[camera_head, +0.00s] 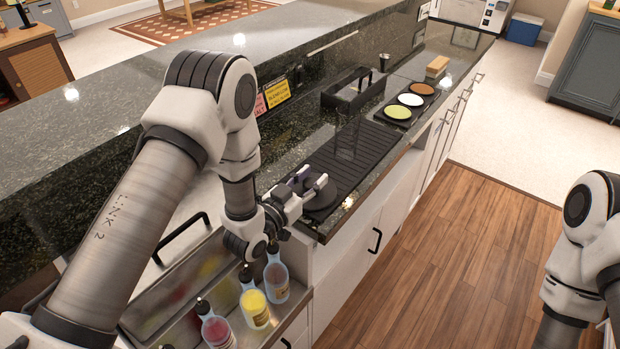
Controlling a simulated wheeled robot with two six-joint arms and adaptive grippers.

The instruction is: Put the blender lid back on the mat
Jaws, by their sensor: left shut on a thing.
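The black ribbed mat (372,157) lies on the dark counter in the middle of the view. My left gripper (308,184) is at the near end of the mat, shut on the blender lid (322,199), a dark round disc. The fingers and arm partly hide the lid, and I cannot tell whether it touches the mat. A clear, see-through blender jar (346,144) appears to stand on the mat beyond the gripper. My right arm shows at the right edge, but its gripper is out of view.
A black caddy (346,101) stands behind the mat. A black tray with green (398,112), white and brown rounds lies farther along the counter. Several bottles, one yellow (254,308), stand in the metal well below my left arm. The wooden floor (440,260) is clear.

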